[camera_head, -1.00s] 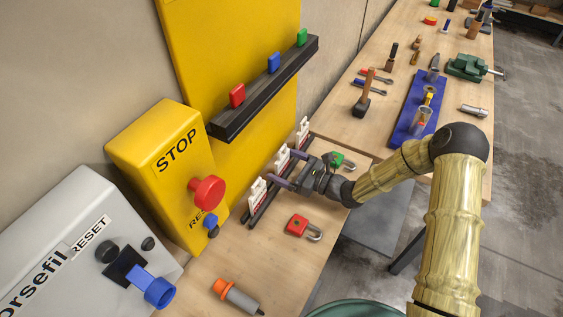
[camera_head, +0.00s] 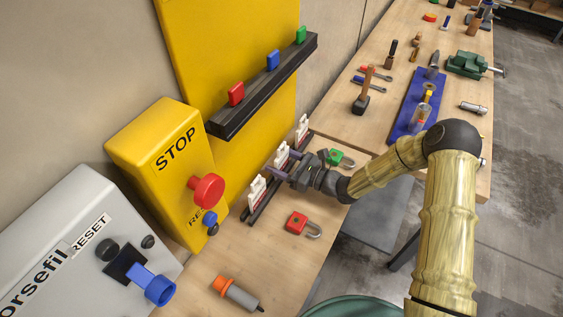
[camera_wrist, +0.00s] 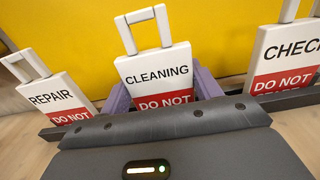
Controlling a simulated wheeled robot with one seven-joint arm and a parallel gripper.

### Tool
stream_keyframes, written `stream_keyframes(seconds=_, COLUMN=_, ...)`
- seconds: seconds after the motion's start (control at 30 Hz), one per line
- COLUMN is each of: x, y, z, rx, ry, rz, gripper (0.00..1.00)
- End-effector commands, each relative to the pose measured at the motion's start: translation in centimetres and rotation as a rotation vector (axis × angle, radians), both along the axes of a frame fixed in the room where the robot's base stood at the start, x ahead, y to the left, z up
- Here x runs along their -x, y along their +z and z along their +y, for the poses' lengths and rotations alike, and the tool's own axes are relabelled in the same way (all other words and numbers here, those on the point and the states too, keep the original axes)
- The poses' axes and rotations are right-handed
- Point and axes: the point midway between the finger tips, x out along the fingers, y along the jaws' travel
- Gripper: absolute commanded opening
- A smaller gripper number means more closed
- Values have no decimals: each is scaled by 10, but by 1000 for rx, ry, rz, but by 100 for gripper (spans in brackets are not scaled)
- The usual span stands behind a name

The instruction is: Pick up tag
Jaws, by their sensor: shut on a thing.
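Three white and red tags stand in a row in a black rack (camera_head: 262,205) at the foot of the yellow panel. In the wrist view they read REPAIR (camera_wrist: 58,98), CLEANING (camera_wrist: 157,75) and CHECK (camera_wrist: 288,52); the last word is cut off by the frame edge. My gripper (camera_head: 283,165) is at the middle tag, CLEANING. Its purple fingers show on both sides of that tag in the wrist view, shut on it. The tag still stands upright in line with the others. Its lower part is hidden behind my gripper's body.
A red padlock (camera_head: 297,223) and a green padlock (camera_head: 336,157) lie on the table near my gripper. The yellow STOP box (camera_head: 165,165) with a red button (camera_head: 206,190) stands to the left. An orange and grey tool (camera_head: 236,293) lies in front.

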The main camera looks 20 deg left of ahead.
Motion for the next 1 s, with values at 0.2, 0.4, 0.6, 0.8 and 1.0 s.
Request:
stream_keyframes(seconds=0.2, x=0, y=2, z=0, rx=-1, ry=0, rz=-1, gripper=41)
stream_keyframes(seconds=0.4, x=-1, y=22, z=0, rx=-2, ry=-1, rz=-4, gripper=41)
stream_keyframes(seconds=0.6, x=-1, y=58, z=0, rx=-2, ry=-1, rz=-5, gripper=41)
stream_keyframes(seconds=0.8, x=0, y=90, z=0, rx=-1, ry=0, rz=-4, gripper=41)
stream_keyframes(seconds=1.0, x=0, y=100, z=0, rx=0, ry=0, rz=-1, gripper=41)
